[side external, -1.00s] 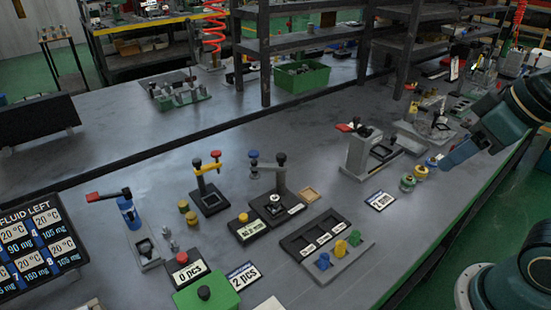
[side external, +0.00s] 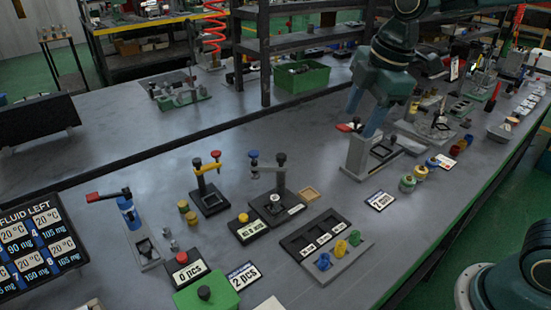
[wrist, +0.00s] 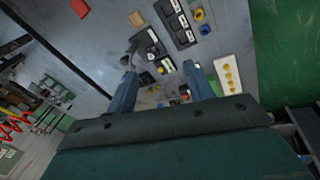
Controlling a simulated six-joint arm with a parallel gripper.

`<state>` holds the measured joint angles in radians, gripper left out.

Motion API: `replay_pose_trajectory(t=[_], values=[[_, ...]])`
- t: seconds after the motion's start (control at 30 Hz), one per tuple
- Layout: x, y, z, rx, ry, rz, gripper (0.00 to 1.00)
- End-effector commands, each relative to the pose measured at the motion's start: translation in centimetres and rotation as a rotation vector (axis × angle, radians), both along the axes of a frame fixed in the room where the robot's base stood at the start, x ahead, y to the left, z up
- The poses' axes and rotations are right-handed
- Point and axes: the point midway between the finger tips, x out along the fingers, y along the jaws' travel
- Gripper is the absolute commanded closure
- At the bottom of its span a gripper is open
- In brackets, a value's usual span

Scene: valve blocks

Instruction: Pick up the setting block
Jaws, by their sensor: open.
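No piece is clearly marked as the setting block, and I cannot tell which one it is. A small tan square piece (side external: 308,194) lies flat at mid-table, beside the black-based press stand (side external: 280,200). A grey fixture with a red handle (side external: 358,157) stands further back. My gripper (side external: 360,123) points down near this fixture, at its back side; contact cannot be told. In the wrist view my gripper (wrist: 160,68) has its two fingers wide apart with nothing held between them.
A dark slotted tray (side external: 315,234) and a grey plate with blue, yellow and green pieces (side external: 340,257) lie in front. A yellow-armed press (side external: 208,185) stands left. Yellow and green knobs (side external: 408,182) sit right. A green bin (side external: 302,76) is behind. Bare tabletop lies centre-left.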

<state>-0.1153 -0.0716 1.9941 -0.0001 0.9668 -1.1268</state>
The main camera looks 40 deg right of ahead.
Motion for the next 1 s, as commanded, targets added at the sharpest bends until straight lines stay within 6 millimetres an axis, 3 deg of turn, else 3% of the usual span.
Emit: replay_pose_trajectory(t=[0.37,0.6,1.0], values=[[7.3,3.0,-4.2,-0.105,0.088,0.5,0.48],[11.3,5.1,-8.1,-0.151,0.137,0.823,0.48],[15.5,8.0,-14.4,-0.187,0.19,1.254,0.48]])
